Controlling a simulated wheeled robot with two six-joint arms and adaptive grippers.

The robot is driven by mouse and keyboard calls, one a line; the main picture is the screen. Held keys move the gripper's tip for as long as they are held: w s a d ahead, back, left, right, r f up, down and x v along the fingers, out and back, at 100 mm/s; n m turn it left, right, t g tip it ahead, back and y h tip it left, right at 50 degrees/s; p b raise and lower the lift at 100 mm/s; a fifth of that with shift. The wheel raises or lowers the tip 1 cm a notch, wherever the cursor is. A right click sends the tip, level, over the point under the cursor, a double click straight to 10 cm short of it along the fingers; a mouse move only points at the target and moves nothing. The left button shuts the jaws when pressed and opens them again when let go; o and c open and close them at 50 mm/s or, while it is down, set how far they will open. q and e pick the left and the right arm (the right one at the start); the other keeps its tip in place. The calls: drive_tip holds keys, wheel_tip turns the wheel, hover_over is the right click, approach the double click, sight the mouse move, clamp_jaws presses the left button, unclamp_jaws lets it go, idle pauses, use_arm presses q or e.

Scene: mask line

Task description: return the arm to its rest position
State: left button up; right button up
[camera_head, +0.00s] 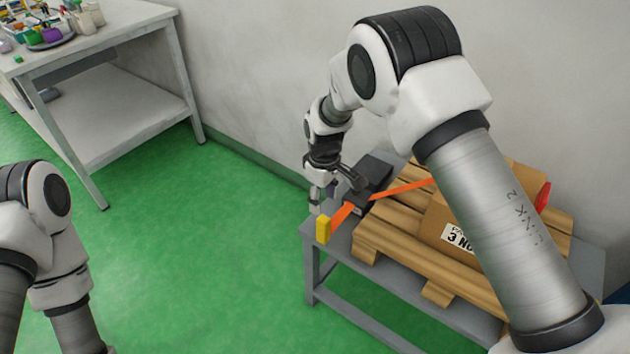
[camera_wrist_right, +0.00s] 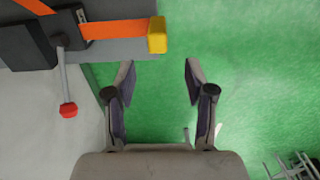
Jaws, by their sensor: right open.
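My right arm (camera_head: 505,215) reaches from the lower right over a grey table in the head view. My right gripper (camera_head: 322,192) is near the table's left corner, beside a black device with an orange strap (camera_head: 344,213) and a yellow end piece (camera_head: 323,229). In the right wrist view my right gripper (camera_wrist_right: 160,80) is open and empty, with green floor between its fingers. The yellow piece (camera_wrist_right: 157,35) lies just beyond the left finger, apart from it. Part of my left arm (camera_head: 45,240) shows at the left; its gripper is out of view.
A cardboard box (camera_head: 437,222) sits on a wooden pallet (camera_head: 385,236) on the grey table (camera_head: 340,270). A lever with a red knob (camera_wrist_right: 68,109) sticks out from the black device (camera_wrist_right: 25,45). A workbench (camera_head: 115,25) stands at the back left. The green floor (camera_head: 210,240) between is clear.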

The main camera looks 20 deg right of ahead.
drive_tip(key=shift+s+d+f+g+p, duration=0.2)
drive_tip(key=shift+s+f+g+p, duration=0.15)
drive_tip(key=shift+s+p, duration=0.6)
use_arm(q)
wheel_tip(320, 180, up, 9)
drive_tip(key=p, duration=0.7)
use_arm(e)
drive_tip(key=s+d+f+m, duration=0.2)
drive_tip(key=s, duration=0.9)
drive_tip(key=s+d+f+m, duration=0.2)
drive_tip(key=s+m, duration=0.1)
drive_tip(key=s, duration=0.8)
drive_tip(key=s+d+f+m, duration=0.2)
drive_tip(key=s+d+m, duration=0.1)
drive_tip(key=s, duration=0.8)
drive_tip(key=shift+f, duration=0.25)
drive_tip(key=shift+d, duration=0.1)
use_arm(q)
drive_tip(key=shift+c, duration=0.3)
use_arm(e)
drive_tip(key=shift+c, duration=0.3)
